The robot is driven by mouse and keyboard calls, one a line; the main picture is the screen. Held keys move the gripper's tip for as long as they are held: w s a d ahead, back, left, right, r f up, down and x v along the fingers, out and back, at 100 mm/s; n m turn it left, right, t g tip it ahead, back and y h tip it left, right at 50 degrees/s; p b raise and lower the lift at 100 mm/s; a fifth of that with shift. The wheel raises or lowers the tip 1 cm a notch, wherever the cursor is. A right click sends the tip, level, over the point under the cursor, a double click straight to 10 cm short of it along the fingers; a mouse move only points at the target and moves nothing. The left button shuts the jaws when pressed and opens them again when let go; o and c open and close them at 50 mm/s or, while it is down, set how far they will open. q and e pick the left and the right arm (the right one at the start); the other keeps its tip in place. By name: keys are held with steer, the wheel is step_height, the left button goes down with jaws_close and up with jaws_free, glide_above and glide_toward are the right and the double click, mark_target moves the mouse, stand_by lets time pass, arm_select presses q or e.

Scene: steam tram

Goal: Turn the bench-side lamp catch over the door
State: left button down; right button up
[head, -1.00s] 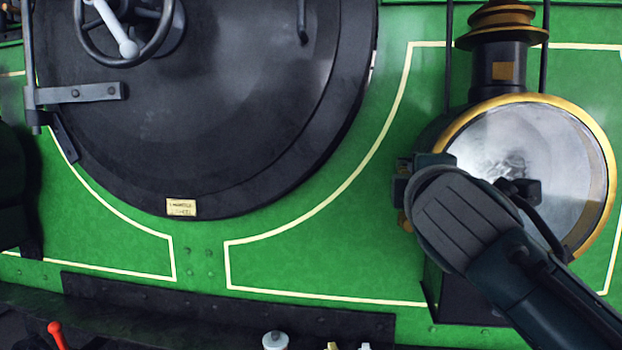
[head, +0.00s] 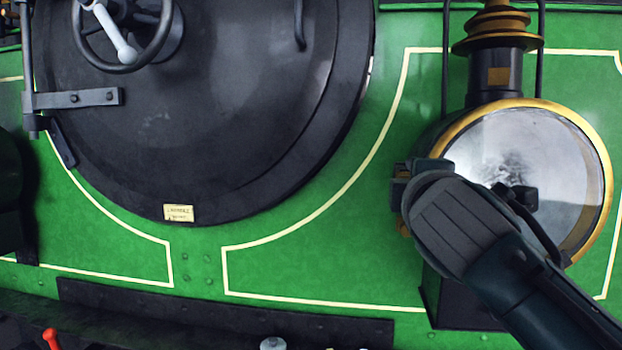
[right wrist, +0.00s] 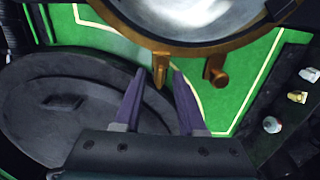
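The round lamp (head: 555,150) with a brass rim and glass front stands on the right of the green tram front; it also shows at the top of the right wrist view (right wrist: 190,15). Under its rim in the wrist view hang a pointed brass piece (right wrist: 160,70) and a brass knob (right wrist: 217,74); I cannot tell for sure which is the named catch. My right gripper (right wrist: 160,80) is open, its purple fingertips on either side of the pointed piece, with gaps visible. In the head view my right wrist covers the lamp's lower left and hides the fingertips. My left gripper is out of view.
The large black round door (head: 220,120) with a handwheel (head: 122,35) fills the left of the head view. A dark ledge (head: 230,315) runs below. In the wrist view, several small bottle-like things (right wrist: 272,124) stand at the right.

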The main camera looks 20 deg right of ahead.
steer(key=b+v, duration=0.2)
steer(key=v, duration=0.8)
